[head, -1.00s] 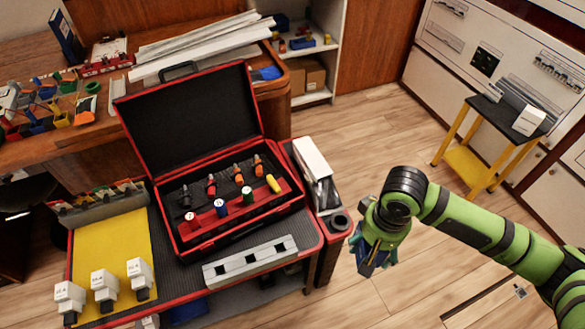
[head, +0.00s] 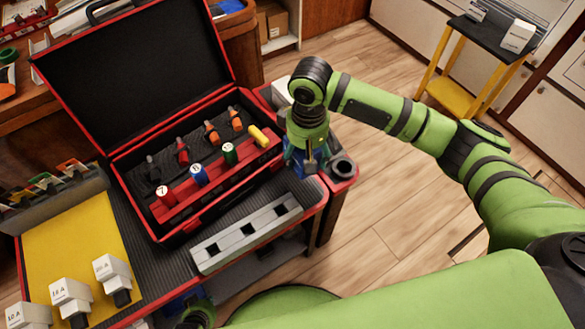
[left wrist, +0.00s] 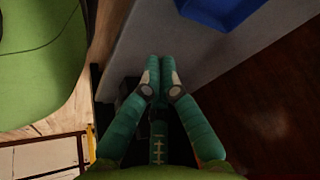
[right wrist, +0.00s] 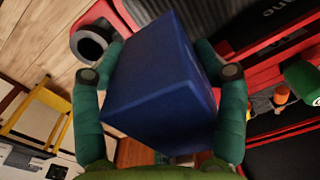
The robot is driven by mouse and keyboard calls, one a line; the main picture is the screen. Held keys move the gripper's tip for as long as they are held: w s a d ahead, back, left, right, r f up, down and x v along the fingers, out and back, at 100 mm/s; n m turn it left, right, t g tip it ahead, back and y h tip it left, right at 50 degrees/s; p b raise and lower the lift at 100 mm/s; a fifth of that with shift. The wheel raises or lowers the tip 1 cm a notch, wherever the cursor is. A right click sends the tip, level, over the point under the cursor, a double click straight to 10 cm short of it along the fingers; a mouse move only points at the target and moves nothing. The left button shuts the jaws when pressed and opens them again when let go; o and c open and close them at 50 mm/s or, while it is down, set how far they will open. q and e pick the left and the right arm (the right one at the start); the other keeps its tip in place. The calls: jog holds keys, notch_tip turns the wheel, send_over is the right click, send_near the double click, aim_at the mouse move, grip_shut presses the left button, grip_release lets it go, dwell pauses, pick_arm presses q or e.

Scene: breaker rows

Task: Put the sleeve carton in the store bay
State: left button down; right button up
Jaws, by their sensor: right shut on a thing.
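A plain blue box (right wrist: 165,80), which I take to be the sleeve carton, is between the fingers of my right gripper (right wrist: 160,72), which is shut on it. In the head view my right gripper (head: 306,160) hangs over the right end of the red-edged cart, beside the round dark cup (head: 342,168). There the box is mostly hidden by the fingers. My left gripper (left wrist: 160,78) is shut and empty, above a grey surface in the left wrist view. I cannot tell which place is the store bay.
An open black-and-red case (head: 195,222) stands on the cart with several tools and spools. A grey rail with square holes (head: 245,232) lies before it. Several white breakers (head: 112,270) stand on a yellow mat (head: 75,232).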

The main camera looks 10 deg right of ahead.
notch_tip(320, 180, down, 7)
jog(key=shift+f+b, duration=0.15)
jog(key=shift+b, duration=0.45)
jog(key=shift+f, duration=0.1)
jog(key=o, duration=1)
jog(key=shift+c, duration=0.2)
